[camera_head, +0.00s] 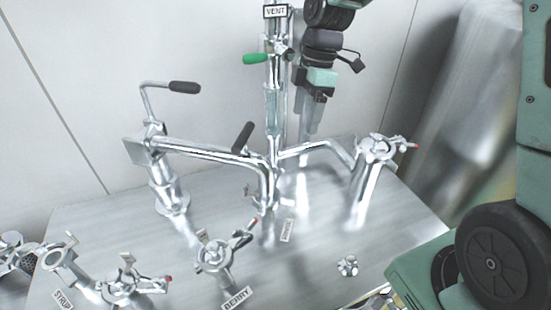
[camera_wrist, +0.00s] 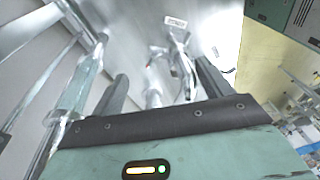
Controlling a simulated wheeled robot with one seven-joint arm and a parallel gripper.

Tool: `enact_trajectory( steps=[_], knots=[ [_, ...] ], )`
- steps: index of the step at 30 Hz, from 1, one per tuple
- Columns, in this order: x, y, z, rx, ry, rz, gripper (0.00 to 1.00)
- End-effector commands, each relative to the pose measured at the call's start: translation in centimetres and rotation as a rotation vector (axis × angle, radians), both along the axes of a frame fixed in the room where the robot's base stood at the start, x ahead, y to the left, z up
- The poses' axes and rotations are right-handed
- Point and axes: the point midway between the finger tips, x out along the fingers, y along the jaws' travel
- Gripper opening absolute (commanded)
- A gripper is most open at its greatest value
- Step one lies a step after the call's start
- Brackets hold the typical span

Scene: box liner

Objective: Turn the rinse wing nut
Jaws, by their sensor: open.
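The tag that appears to read RINSE (camera_head: 287,230) stands on the steel deck near the foot of the central pipe. Small metal fittings (camera_head: 249,191) sit at that foot; which piece is the wing nut is too small to tell. In the wrist view a tag (camera_wrist: 175,22) stands beside a shiny clamp-like fitting (camera_wrist: 180,40), beyond the fingertips. My gripper (camera_head: 309,94) hangs behind and right of the central pipe, above the deck. In the wrist view its two dark fingers (camera_wrist: 162,85) are apart, with nothing visibly held; pipework shows beyond the gap.
The central pipe has a VENT tag (camera_head: 276,12) and a green-handled valve (camera_head: 257,58) close left of my gripper. A bent pipe leads to a right post (camera_head: 368,190). Clamps stand by the BERRY (camera_head: 236,299) and SYRUP (camera_head: 63,300) tags. A loose knob-like part (camera_head: 347,265) lies front right.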

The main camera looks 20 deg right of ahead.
Motion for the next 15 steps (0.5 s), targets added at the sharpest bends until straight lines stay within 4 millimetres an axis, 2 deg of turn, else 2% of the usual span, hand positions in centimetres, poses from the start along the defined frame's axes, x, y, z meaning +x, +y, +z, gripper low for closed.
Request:
enact_trajectory(
  steps=[1, 6, 10, 15],
  knots=[
    [1.3, 0.0, 0.2, 0.040, -0.003, 0.107, 0.78],
    [3.7, 0.4, 1.1, 0.159, -0.032, 0.419, 0.78],
    [4.6, 0.6, 1.6, 0.213, -0.053, 0.546, 0.78],
    [4.8, 0.8, 1.4, 0.235, -0.063, 0.600, 0.78]
  ],
)
